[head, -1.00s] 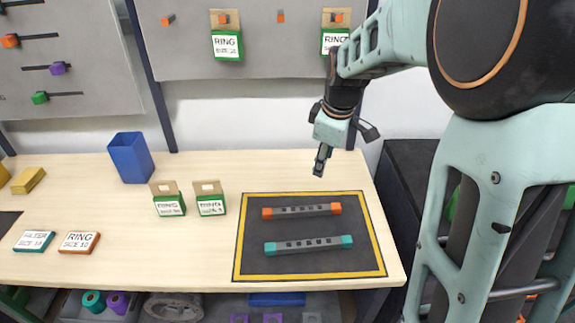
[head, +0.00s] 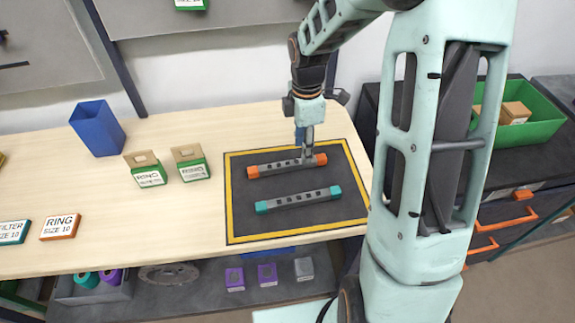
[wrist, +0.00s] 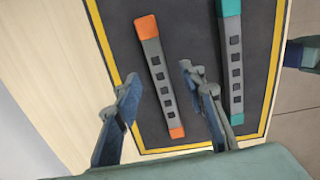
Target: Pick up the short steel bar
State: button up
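Two grey bars with dark square holes lie on the dark mat (head: 290,225). The orange-ended bar (head: 285,167) lies at the back; the teal-ended bar (head: 297,201) lies in front and looks slightly longer. My gripper (head: 307,152) points down at the right part of the orange-ended bar. In the wrist view my gripper (wrist: 161,74) is open and empty, with the orange-ended bar (wrist: 158,75) between its fingers in the picture and the teal-ended bar (wrist: 234,65) to the right. I cannot tell whether the fingertips are above the bar or beside it.
A blue bin (head: 97,128) and two green-and-brown ring boxes (head: 148,172) stand left of the mat. An orange label block (head: 60,227) lies further left. A green crate (head: 535,125) stands on the dark cabinet at right. The table between boxes and mat is clear.

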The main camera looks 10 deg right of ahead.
aim_at(288, 166)
jog(key=f, duration=0.4)
jog(key=shift+w+d+f, duration=0.15)
jog(key=shift+w+f, duration=0.05)
jog(key=shift+f, duration=0.15)
grip_shut()
